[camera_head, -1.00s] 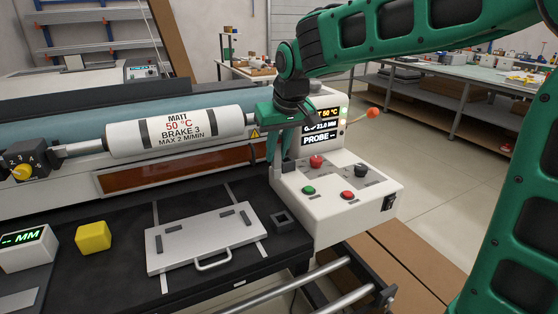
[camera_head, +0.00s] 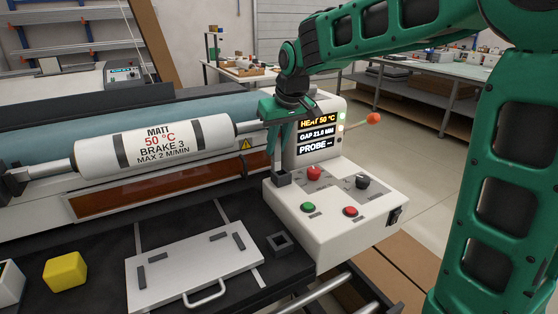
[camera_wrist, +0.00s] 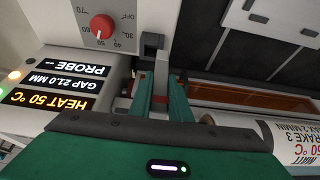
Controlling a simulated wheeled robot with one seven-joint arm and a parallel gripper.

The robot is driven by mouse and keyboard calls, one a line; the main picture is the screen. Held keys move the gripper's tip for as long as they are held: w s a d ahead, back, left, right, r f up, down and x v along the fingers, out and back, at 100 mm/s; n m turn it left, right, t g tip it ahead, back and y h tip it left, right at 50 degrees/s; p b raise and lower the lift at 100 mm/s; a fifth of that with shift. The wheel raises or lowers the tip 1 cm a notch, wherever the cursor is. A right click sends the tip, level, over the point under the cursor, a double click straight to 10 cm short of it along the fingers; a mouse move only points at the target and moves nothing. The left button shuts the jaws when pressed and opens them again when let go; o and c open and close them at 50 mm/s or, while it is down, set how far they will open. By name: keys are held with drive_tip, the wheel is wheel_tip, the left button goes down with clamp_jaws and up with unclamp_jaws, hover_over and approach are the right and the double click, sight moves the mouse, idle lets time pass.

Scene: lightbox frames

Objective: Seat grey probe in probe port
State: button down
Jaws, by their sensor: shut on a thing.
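My gripper (camera_head: 275,152) points down at the left edge of the white control box, its green fingers shut on the grey probe (camera_wrist: 161,72). In the wrist view the probe is a narrow grey piece between the fingertips (camera_wrist: 160,92). A small dark square block, which looks like the probe port (camera_head: 283,179), stands on the box's left edge just below the fingertips; it also shows in the wrist view (camera_wrist: 152,41). The probe's lower end is at or just above this block; I cannot tell whether it is inside. The display (camera_head: 315,136) reads "PROBE --".
A red knob (camera_head: 314,172), a black knob (camera_head: 362,181) and green and red buttons sit on the box. A labelled white roller (camera_head: 160,146) lies left of my gripper. An empty dark square socket (camera_head: 280,243), silver plate (camera_head: 195,265) and yellow block (camera_head: 65,271) are on the black bed.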

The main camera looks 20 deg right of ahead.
drive_tip(key=f, duration=0.1)
drive_tip(key=w+d+f, duration=0.1)
drive_tip(key=f, duration=0.1)
drive_tip(key=d+f, duration=0.1)
drive_tip(key=f, duration=0.1)
drive_tip(key=shift+w+f, duration=0.1)
drive_tip(key=shift+w, duration=0.15)
drive_tip(key=shift+s+f, duration=0.2)
drive_tip(key=shift+f, duration=0.15)
drive_tip(key=shift+w+f, duration=0.1)
drive_tip(key=c, duration=1.8)
unclamp_jaws()
drive_tip(key=shift+w+f, duration=0.25)
drive_tip(key=shift+w, duration=0.05)
drive_tip(key=shift+o, duration=0.8)
drive_tip(key=shift+r, duration=0.3)
drive_tip(key=shift+s+r, duration=0.1)
